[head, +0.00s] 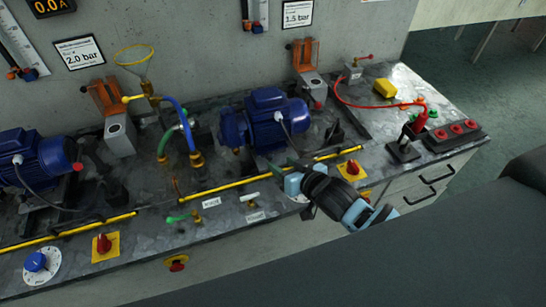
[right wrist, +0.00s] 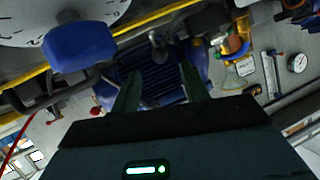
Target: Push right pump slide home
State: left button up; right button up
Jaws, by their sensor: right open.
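The right pump (head: 265,120) is a blue finned motor on a dark mount towards the back of the bench, right of centre in the head view. Its blue body (right wrist: 155,75) also shows beyond my fingers in the right wrist view. My right gripper (head: 288,174) is over the bench's front part, in front of the pump. Its two fingers (right wrist: 158,88) are apart with nothing between them, and point towards the pump. I cannot make out the slide under the pump clearly. My left gripper is not in view.
A yellow rail (head: 230,185) runs along the bench before the pumps. A blue knob (right wrist: 80,45) on a white dial is close to my right gripper. A red knob (head: 352,167) on a yellow plate sits right of it. A second blue pump (head: 38,158) stands left.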

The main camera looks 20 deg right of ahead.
aim_at(272, 157)
jog(key=x, duration=0.5)
jog(key=shift+w+a+f, duration=0.1)
jog(key=shift+w+f, duration=0.05)
jog(key=shift+w, duration=0.15)
grip_shut()
